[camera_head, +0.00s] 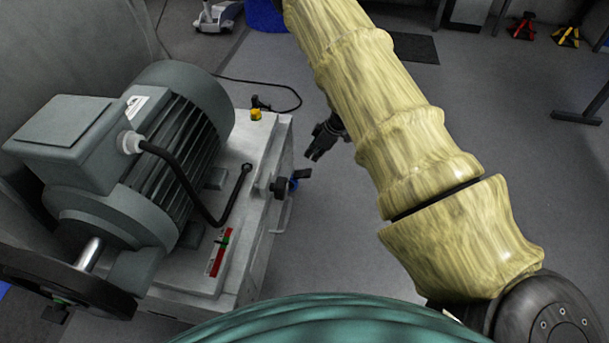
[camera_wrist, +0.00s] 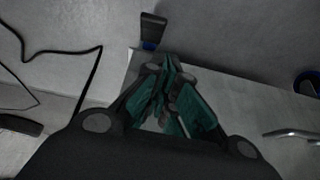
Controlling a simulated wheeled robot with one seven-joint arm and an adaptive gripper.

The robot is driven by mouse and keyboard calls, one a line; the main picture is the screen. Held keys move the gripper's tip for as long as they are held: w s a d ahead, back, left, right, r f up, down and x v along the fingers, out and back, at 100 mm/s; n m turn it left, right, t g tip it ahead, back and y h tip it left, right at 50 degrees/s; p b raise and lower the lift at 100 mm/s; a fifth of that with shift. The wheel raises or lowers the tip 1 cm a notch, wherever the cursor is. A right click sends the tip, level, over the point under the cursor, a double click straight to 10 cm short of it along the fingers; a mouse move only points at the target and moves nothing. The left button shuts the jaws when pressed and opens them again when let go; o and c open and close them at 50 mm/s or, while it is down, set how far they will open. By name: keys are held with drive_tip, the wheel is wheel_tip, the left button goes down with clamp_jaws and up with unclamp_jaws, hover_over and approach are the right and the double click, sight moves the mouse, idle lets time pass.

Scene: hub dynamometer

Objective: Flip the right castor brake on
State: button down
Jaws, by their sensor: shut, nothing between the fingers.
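A pale grey cart (camera_head: 262,200) carries the motor. On its right side is a small black tab with a blue part (camera_head: 301,174), beside a black knob (camera_head: 279,187). In the wrist view a black tab with a blue base (camera_wrist: 153,31) stands upright by the cart's corner, beyond the fingertips; I cannot tell for sure that it is the right castor brake. The castor wheels are hidden.
A large grey motor (camera_head: 170,125) with a black cable sits on the cart. A thin cable (camera_head: 290,90) lies on the floor behind. A silver handle (camera_wrist: 289,133) projects from the cart side. Floor right of the cart is clear.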

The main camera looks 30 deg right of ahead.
drive_tip(key=shift+w+d+f+n+b, duration=0.25)
drive_tip(key=shift+w+d+b, duration=0.25)
drive_tip(key=shift+w+d, duration=0.25)
drive_tip(key=shift+s, duration=0.1)
drive_tip(key=b, duration=0.6)
hover_over(298, 174)
drive_tip(key=s+d, duration=0.1)
drive_tip(key=d, duration=0.1)
wheel_tip(298, 174, down, 9)
drive_tip(key=shift+s+d+f, duration=0.1)
drive_tip(key=shift+s, duration=0.05)
drive_tip(key=shift+p, duration=0.4)
